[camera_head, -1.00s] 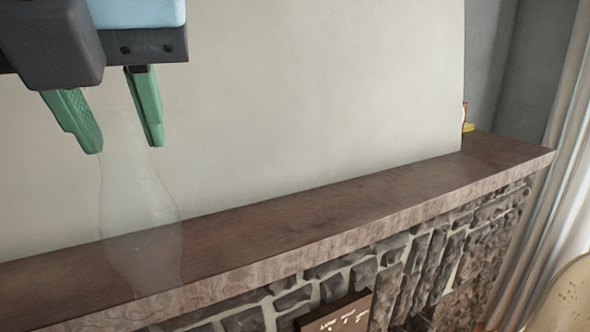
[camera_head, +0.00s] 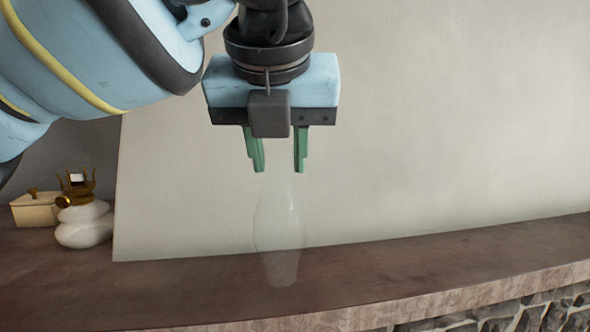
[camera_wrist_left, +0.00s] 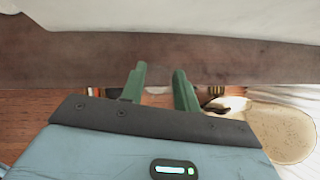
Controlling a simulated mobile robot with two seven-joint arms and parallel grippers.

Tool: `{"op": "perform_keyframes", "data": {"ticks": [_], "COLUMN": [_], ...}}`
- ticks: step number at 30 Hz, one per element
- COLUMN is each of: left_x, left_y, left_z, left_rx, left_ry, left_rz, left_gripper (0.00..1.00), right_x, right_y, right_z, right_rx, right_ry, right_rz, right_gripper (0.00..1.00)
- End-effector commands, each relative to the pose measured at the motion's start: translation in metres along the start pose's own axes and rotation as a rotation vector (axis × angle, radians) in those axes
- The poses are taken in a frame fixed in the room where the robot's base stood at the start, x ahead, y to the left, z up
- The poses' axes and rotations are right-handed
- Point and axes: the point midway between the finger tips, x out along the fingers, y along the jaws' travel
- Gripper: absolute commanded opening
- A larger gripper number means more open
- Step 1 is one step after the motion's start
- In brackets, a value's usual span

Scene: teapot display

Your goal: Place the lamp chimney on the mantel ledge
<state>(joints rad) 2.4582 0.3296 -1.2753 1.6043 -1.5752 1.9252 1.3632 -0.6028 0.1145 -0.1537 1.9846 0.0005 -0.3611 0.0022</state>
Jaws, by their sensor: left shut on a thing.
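The lamp chimney (camera_head: 279,225) is a clear glass tube with a bulging middle, upright and faint in the head view. My left gripper (camera_head: 279,170) is shut on its narrow top, with the green fingers on either side of the neck. The chimney hangs below the fingers, in front of the mantel ledge (camera_head: 430,260), a brown stone-like shelf. I cannot tell whether its bottom touches the ledge. In the left wrist view the gripper (camera_wrist_left: 160,70) shows over the ledge (camera_wrist_left: 60,60), and the glass is too faint to make out. My right gripper is not in view.
A white lamp base (camera_head: 84,225) with a brass burner stands on the ledge at the left, beside a small cream box (camera_head: 35,208). A pale wall panel (camera_head: 450,120) rises behind the ledge. The ledge right of the chimney is bare.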

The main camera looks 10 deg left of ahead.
Motion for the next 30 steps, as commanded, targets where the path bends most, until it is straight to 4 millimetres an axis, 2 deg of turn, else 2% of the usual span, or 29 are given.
{"op": "perform_keyframes", "data": {"ticks": [3, 6, 11, 17, 24, 30], "left_x": [0.015, 0.024, 0.033, 0.038, 0.061, 0.063], "left_y": [0.002, 0.002, 0.003, 0.003, 0.003, 0.003], "left_z": [0.021, 0.033, 0.042, 0.04, 0.025, 0.024], "left_rx": [-0.005, -0.004, -0.001, 0.0, -0.001, -0.001], "left_ry": [0.001, 0.001, 0.001, 0.002, 0.001, 0.0], "left_rz": [0.001, 0.0, 0.0, 0.001, 0.0, -0.001], "left_gripper": [0.0, 0.0, 0.0, 0.0, 0.0, 0.0], "right_x": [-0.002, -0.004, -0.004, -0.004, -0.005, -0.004], "right_y": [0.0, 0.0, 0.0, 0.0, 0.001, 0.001], "right_z": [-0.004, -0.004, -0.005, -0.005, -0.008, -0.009], "right_rx": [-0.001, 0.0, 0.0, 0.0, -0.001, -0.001], "right_ry": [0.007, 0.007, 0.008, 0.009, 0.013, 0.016], "right_rz": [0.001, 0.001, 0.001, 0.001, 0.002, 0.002], "right_gripper": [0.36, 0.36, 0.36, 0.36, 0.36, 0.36]}}
